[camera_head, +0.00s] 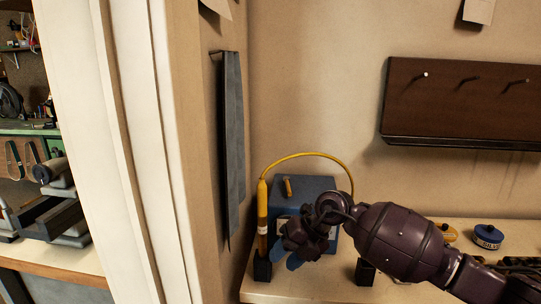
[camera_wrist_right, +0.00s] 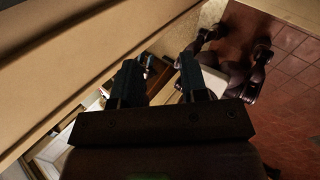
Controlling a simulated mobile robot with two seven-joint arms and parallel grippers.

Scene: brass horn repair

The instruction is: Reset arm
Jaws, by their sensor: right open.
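My right arm comes in from the right in the head view, above the bench. Its gripper (camera_head: 284,257) hangs at the left end of the arm, in front of a blue box and just right of a yellow upright tool. In the right wrist view the two dark fingers of the right gripper (camera_wrist_right: 158,75) stand apart with nothing between them. My left gripper shows in neither view.
The blue box (camera_head: 312,190) and the yellow tool (camera_head: 263,215) with its curved cable stand on the pale bench (camera_head: 305,290). A round blue tin (camera_head: 488,236) stands at the right. A peg board (camera_head: 460,100) hangs above; a white door frame (camera_head: 140,150) is at left.

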